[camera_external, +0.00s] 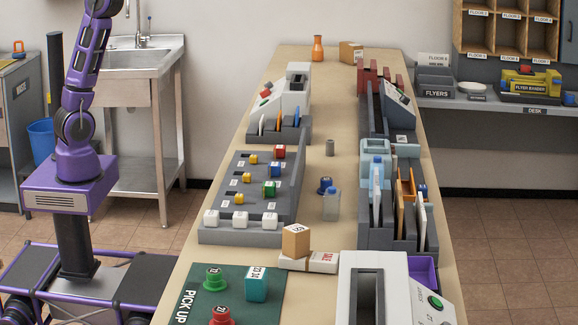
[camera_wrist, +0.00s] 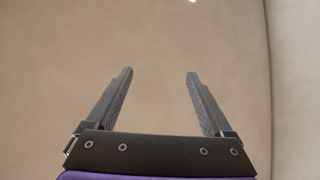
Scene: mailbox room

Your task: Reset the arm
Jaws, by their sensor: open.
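My arm, purple and black, stands upright on my base at the left of the external view, to the left of the long table. Its upper end runs out of the top of that view, so my gripper is hidden there. In the wrist view my gripper (camera_wrist: 158,78) is open, with its two dark ridged fingers apart and nothing between them. Behind the fingers is a plain beige surface with no object near them.
The long beige table (camera_external: 318,205) carries a grey stepped rack (camera_external: 245,233), slotted holders with envelopes, and a green pick-up mat (camera_external: 255,305). A metal sink (camera_external: 140,62) stands behind my arm. Tiled floor (camera_external: 145,236) shows between my base and the table.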

